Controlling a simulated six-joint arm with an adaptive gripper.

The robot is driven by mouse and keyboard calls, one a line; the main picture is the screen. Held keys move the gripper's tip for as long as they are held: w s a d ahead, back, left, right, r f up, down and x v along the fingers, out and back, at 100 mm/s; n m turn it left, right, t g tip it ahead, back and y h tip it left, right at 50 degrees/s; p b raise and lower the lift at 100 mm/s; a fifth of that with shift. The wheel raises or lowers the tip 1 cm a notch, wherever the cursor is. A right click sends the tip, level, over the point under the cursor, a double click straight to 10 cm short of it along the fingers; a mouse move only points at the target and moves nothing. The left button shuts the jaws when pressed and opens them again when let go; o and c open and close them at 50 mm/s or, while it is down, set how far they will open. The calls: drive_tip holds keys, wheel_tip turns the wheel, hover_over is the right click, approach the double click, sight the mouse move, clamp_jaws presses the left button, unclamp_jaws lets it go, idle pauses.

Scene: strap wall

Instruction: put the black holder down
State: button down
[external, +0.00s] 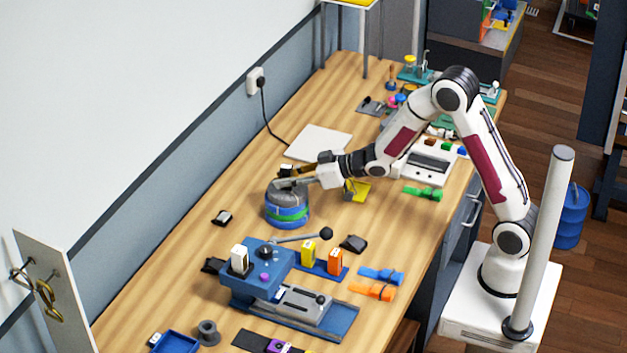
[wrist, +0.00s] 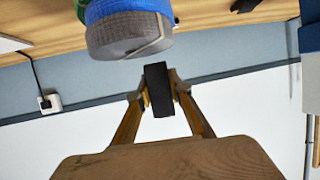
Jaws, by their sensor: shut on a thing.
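My gripper (external: 290,172) is at the far end of my outstretched arm, beside the top of a round stack of rolls on the wooden bench. In the wrist view my gripper (wrist: 160,88) has its two yellowish fingers closed on the black holder (wrist: 158,92), a dark upright block between the fingertips. In the external view the holder is small and hard to tell from the fingers. The stack, with a grey roll (external: 287,192) on top and blue and green ones below, also shows in the wrist view (wrist: 128,35), close to the holder; I cannot tell whether they touch.
A blue fixture (external: 258,265) with a black-knobbed lever stands in front of the stack. Small black pieces (external: 222,217) and (external: 353,243) lie nearby. A white panel (external: 318,143) lies behind. Bare wood (external: 205,190) lies left of the stack, towards the wall.

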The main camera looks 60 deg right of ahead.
sight(292, 175)
drive_tip(key=shift+s+d+m+h, duration=0.4)
drive_tip(key=shift+s+d+h, duration=0.05)
drive_tip(key=shift+s, duration=0.2)
drive_tip(key=shift+s+d+m+h, duration=0.4)
drive_tip(key=shift+s+h, duration=0.05)
drive_tip(key=shift+s, duration=0.15)
drive_tip(key=shift+m+h, duration=0.4)
drive_tip(key=shift+h, duration=0.1)
drive_tip(key=s+r, duration=0.1)
drive_tip(key=s+a+r, duration=0.1)
drive_tip(key=s, duration=0.1)
drive_tip(key=shift+a+r, duration=0.15)
drive_tip(key=shift+r, duration=0.25)
